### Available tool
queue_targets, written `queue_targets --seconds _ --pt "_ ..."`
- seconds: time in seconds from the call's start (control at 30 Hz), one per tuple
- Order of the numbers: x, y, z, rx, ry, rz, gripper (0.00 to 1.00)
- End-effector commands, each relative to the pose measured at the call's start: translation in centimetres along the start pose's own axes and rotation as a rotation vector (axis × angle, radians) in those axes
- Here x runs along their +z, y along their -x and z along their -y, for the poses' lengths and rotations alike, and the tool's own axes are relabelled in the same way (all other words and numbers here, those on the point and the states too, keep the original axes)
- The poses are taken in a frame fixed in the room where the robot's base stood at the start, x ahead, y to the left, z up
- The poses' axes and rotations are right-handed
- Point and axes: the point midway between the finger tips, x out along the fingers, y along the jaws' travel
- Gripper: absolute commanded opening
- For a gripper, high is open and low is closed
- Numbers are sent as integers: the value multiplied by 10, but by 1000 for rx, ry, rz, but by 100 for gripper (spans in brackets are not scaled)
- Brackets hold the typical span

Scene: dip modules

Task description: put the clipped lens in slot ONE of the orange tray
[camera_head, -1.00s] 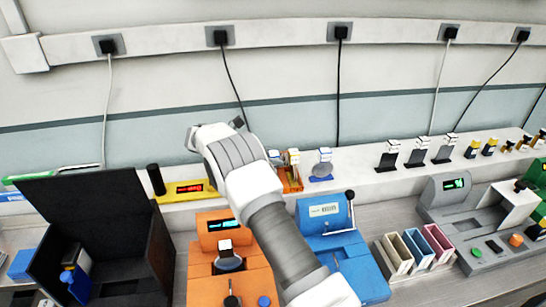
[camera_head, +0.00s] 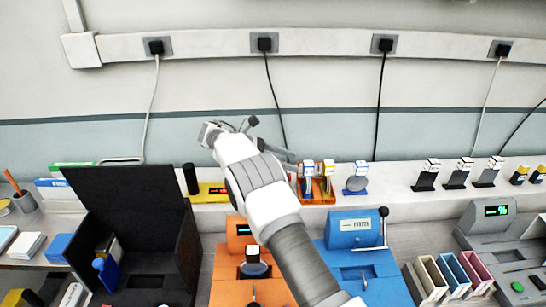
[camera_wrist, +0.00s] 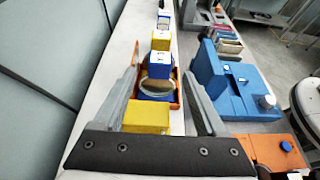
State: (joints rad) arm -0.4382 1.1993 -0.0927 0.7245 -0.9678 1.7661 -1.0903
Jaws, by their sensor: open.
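In the wrist view a round lens (camera_wrist: 157,88) hangs below a white-and-blue block (camera_wrist: 158,65), between or just beyond my fingers. I cannot tell which piece is the clipped lens, and slot labels are not readable. A yellow block (camera_wrist: 147,116) lies nearer the palm. My gripper (camera_wrist: 160,70) is open and grips nothing. In the head view my arm hides part of the shelf.
A round lens on a blue base (camera_head: 356,184) stands right of the tray. In front are a blue press (camera_head: 352,238) with a lever, an orange machine (camera_head: 232,290) and an open black box (camera_head: 140,240).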

Motion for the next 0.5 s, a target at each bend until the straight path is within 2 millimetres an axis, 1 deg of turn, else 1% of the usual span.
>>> queue_targets --seconds 0.1,0.2,0.5 --pt "-1 17 -1 1 -2 1 74" --pt "0 28 0 0 -2 0 74" --pt "0 48 -1 0 -1 1 74"
